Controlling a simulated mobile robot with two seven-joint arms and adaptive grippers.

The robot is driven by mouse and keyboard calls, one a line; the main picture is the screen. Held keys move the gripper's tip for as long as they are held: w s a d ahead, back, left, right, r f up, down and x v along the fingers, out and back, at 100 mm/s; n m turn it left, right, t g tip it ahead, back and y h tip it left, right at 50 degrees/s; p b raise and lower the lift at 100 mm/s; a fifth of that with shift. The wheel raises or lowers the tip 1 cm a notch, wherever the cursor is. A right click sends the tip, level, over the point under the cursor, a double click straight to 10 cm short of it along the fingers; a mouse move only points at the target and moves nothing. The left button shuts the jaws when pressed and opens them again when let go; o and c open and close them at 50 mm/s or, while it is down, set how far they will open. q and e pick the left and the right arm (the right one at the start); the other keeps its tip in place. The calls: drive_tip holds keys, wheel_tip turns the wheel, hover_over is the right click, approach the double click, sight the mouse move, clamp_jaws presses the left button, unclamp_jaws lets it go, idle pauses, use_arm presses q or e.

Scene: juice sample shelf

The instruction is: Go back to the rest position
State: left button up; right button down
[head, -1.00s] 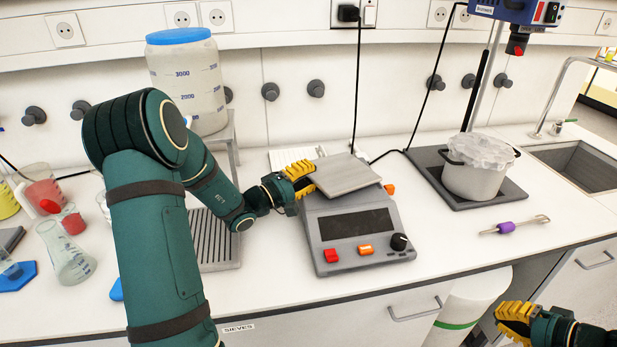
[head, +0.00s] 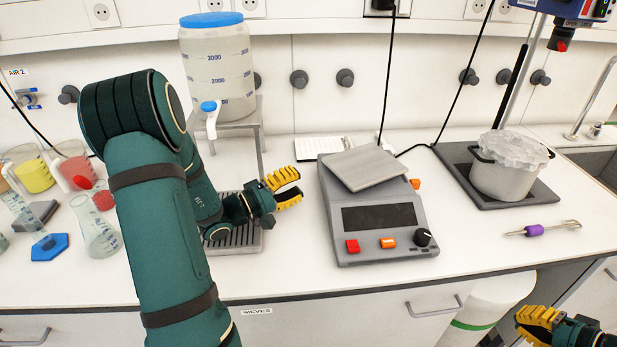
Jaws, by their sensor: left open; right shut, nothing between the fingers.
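My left gripper (head: 287,187) is open and empty. It hovers between the drain grate and the grey balance, apart from the balance. My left arm reaches in from the lower left and hides part of the counter and grate. My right gripper (head: 532,323) is shut and empty at the lower right, in front of the counter's front edge and near a white bin. The grey balance (head: 380,217) stands on the counter with a square pan that looks tilted.
A large container with a blue lid (head: 218,75) stands on a raised stand. Beakers with yellow (head: 34,176) and red liquid (head: 75,168) and a flask (head: 98,228) stand at left. A covered pot (head: 505,172) sits at right. A purple-handled tool (head: 534,230) lies in front.

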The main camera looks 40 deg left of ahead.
use_arm(q)
drive_tip(key=shift+s+a, duration=0.1)
drive_tip(key=shift+s, duration=0.3)
drive_tip(key=shift+r, duration=0.15)
